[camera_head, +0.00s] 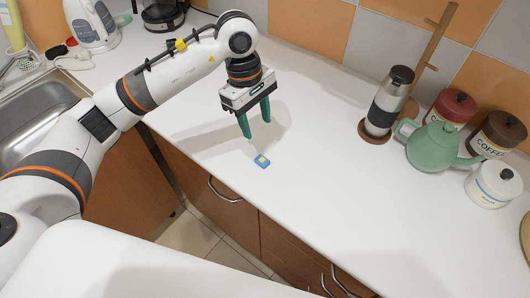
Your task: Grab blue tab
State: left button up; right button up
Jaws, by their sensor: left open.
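A small blue tab (262,161) with a pale yellowish patch on top lies flat on the white countertop, near its front edge. My left gripper (256,129) hangs above the counter, just behind and above the tab. Its two green fingers point down and are spread apart, with nothing between them. The fingertips and the tab look apart. My right gripper does not show.
A steel sink (45,115) is at the left. At the right stand a steel grinder (387,105), a green teapot (436,146) and several canisters, one of them white (494,183). A kettle (92,25) stands at the back left. The counter around the tab is clear.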

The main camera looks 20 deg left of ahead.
pick_arm(q)
jog(key=p, duration=0.2)
send_over(262, 160)
jog(key=a, duration=0.2)
jog(key=f, duration=0.6)
jog(key=shift+w+d+f, duration=0.15)
jog(key=shift+w+d, duration=0.1)
jog(key=shift+w, duration=0.05)
jog(key=f+p, duration=0.1)
jog(key=f, duration=0.2)
jog(key=d+f+p, duration=0.1)
jog(key=shift+s+f+p, duration=0.25)
jog(key=shift+f+p, duration=0.1)
jog(key=shift+d+f, duration=0.1)
jog(key=shift+f, duration=0.2)
jog(key=c, duration=1.1)
